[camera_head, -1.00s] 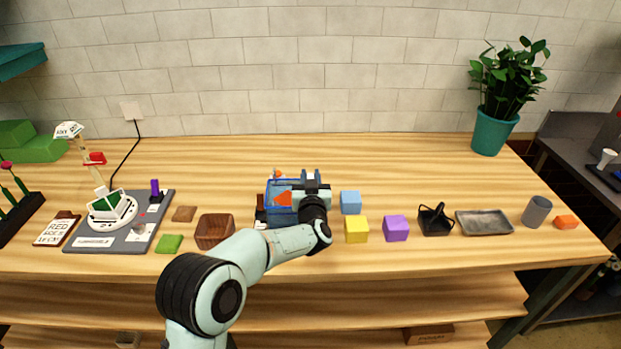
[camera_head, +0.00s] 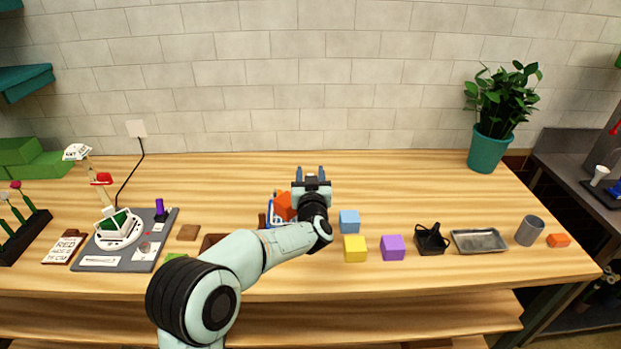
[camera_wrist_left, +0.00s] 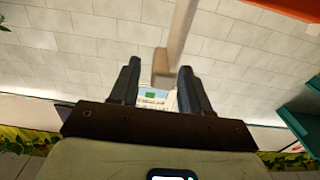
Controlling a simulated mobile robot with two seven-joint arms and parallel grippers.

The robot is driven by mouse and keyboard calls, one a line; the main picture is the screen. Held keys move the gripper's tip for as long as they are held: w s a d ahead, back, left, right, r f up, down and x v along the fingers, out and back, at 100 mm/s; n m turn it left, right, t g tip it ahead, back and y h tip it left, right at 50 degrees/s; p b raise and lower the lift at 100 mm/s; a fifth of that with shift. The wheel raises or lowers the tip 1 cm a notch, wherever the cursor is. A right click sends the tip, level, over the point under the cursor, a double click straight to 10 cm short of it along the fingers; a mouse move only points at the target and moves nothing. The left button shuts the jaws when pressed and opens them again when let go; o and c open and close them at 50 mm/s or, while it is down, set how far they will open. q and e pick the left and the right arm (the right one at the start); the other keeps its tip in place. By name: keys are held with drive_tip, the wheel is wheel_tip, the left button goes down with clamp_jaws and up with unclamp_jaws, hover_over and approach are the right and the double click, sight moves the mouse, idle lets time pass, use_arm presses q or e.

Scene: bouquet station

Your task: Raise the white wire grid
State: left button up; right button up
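My left gripper (camera_head: 309,172) is in the middle of the head view, pointing away toward the back wall. Its two fingers stand apart with nothing seen gripped; they are also apart in the left wrist view (camera_wrist_left: 156,82). A blue-framed item (camera_head: 270,217) with an orange piece (camera_head: 284,204) sits left of and partly behind my gripper and arm. I cannot make out the white wire grid for certain in either view. The wrist view shows a beige bar (camera_wrist_left: 175,50) and a small white thing with green (camera_wrist_left: 152,97) beyond the fingers. My right gripper is not in view.
A blue cube (camera_head: 349,221), a yellow cube (camera_head: 355,248) and a purple cube (camera_head: 392,247) stand right of my arm. A black holder (camera_head: 431,240) and a metal tray (camera_head: 479,241) are farther right. A grey mat (camera_head: 140,257) lies left. The table's back strip is clear.

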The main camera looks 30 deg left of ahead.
use_arm(q)
drive_tip(key=shift+f, duration=0.2)
drive_tip(key=shift+d, duration=0.1)
drive_tip(key=shift+s+d+f, duration=0.1)
drive_tip(key=shift+s+d, duration=0.1)
drive_tip(key=shift+s, duration=0.1)
drive_tip(key=b+v, duration=0.2)
drive_tip(key=v, duration=1)
drive_tip(key=shift+s+b, duration=0.3)
drive_tip(key=shift+b, duration=0.05)
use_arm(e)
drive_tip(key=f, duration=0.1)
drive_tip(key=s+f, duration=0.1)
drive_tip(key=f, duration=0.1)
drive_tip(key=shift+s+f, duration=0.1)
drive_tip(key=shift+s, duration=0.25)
use_arm(q)
drive_tip(key=shift+d, duration=0.1)
